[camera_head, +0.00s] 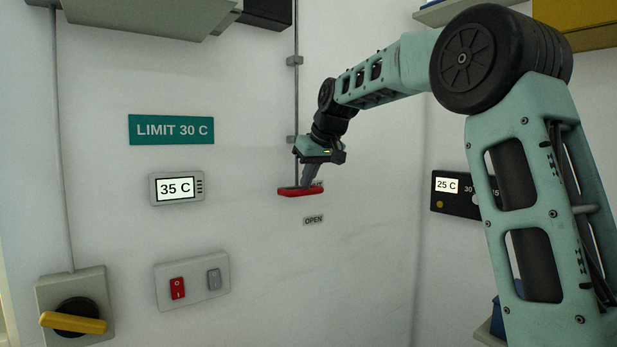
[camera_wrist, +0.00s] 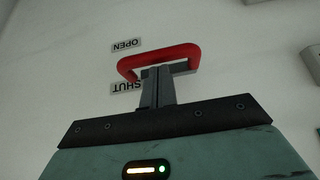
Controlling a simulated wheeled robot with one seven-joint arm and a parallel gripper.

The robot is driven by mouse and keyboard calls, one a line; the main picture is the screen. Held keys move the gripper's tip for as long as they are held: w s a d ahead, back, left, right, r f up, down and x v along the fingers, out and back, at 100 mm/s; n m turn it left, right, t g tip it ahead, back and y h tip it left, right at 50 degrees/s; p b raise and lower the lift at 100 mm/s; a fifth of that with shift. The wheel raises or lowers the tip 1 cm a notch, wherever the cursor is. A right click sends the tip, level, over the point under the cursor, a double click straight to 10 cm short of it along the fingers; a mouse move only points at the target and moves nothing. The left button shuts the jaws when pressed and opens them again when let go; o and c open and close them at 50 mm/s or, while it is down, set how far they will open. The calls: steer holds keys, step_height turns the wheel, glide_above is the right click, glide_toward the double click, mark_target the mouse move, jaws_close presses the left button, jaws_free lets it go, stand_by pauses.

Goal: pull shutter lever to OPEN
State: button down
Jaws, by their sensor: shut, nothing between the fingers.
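The shutter lever is a red handle (camera_head: 301,191) at the lower end of a thin vertical rod (camera_head: 296,100) on the white wall. It is level with the partly hidden SHUT label (camera_head: 318,184) and above the OPEN label (camera_head: 313,220). In the wrist view the red handle (camera_wrist: 190,52) looks like a loop, and both labels appear upside down. My gripper (camera_head: 305,184) is at the handle, its grey fingers (camera_wrist: 158,75) together with nothing between them. The fingertips overlap the loop's opening in the wrist view; I cannot tell whether they touch it.
A teal LIMIT 30 C sign (camera_head: 171,130) and a 35 C display (camera_head: 179,189) are left of the lever. Below are a switch plate (camera_head: 191,281) and a yellow rotary knob (camera_head: 73,321). A dark 25 C unit (camera_head: 452,204) is right. The wall below OPEN is clear.

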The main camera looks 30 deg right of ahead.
step_height(320, 180, down, 11)
steer(key=b, duration=0.7)
steer(key=r+p, duration=0.5)
steer(key=shift+w+r, duration=0.1)
steer(key=shift+w, duration=0.3)
steer(key=b+v, duration=0.1)
steer(key=v, duration=0.8)
steer(key=shift+s+b, duration=0.25)
steer(key=shift+b, duration=0.1)
steer(key=shift+r, duration=0.15)
